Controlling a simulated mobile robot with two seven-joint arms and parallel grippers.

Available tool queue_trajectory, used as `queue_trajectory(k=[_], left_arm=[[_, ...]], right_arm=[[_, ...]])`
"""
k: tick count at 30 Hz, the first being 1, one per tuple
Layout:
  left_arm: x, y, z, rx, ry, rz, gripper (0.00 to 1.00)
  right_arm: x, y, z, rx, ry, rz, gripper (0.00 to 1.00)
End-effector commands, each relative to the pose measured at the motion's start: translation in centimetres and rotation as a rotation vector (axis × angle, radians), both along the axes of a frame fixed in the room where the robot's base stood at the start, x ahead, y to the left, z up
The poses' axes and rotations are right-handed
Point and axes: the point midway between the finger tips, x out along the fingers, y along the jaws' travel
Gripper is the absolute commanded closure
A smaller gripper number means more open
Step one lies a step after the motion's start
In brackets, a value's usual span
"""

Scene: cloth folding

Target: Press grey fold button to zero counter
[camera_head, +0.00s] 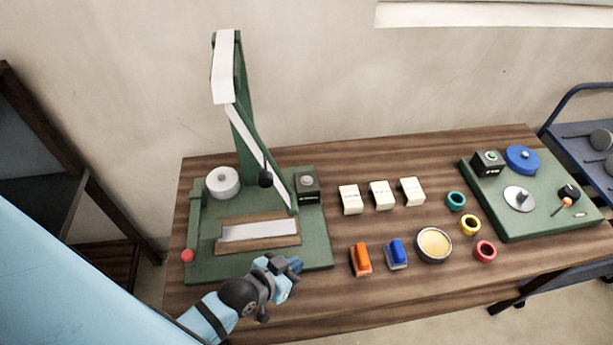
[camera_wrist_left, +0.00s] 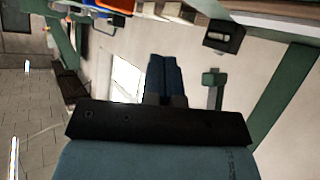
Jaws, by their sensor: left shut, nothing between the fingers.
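The grey fold button (camera_head: 307,181) sits on top of a small dark box (camera_head: 308,194) with a display, at the right rear of the green folding machine (camera_head: 312,262). The display digits are too small to read. In the left wrist view the closed blue fingers (camera_wrist_left: 162,80) show, and a dark box (camera_wrist_left: 223,36) shows at upper right. My right gripper is in neither view.
The machine bears a white roll (camera_head: 222,182), a black knob (camera_head: 265,177) and a tall green post (camera_head: 242,110). White blocks (camera_head: 382,194), orange and blue staplers (camera_head: 361,260), a round tin (camera_head: 433,245) and coloured rings (camera_head: 469,224) lie to the right. A second green board (camera_head: 540,220) is at far right.

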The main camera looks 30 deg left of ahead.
Motion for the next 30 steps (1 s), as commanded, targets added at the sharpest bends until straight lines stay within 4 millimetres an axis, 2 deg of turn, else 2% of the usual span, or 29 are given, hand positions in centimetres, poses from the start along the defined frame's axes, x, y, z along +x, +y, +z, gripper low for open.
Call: queue_trajectory(k=[1, 6, 11, 12, 15, 18, 22, 26, 30], left_arm=[[1.9, -0.1, 3.0, -0.04, -0.031, 0.001, 1.0], [7.2, -0.7, 12.0, -0.198, -0.154, -0.029, 1.0], [11.7, -0.8, 20.6, -0.365, -0.337, -0.04, 1.0], [13.0, -0.5, 22.6, -0.414, -0.398, -0.024, 1.0], [16.5, 1.6, 26.3, -0.548, -0.562, 0.103, 1.0], [19.4, 4.7, 27.0, -0.646, -0.66, 0.308, 1.0], [22.0, 8.1, 25.9, -0.717, -0.692, 0.57, 1.0], [23.9, 11.0, 23.4, -0.757, -0.643, 0.834, 1.0], [25.3, 12.8, 19.5, -0.766, -0.498, 1.109, 1.0]], right_arm=[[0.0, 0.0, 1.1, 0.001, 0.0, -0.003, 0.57], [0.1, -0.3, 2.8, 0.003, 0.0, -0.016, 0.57], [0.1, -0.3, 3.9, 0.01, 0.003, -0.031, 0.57], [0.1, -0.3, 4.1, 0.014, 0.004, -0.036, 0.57], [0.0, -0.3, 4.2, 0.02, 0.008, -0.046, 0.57], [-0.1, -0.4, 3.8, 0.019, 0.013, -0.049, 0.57], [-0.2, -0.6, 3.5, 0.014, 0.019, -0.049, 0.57], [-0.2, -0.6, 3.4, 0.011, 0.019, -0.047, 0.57], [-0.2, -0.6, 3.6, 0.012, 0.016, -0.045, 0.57]])
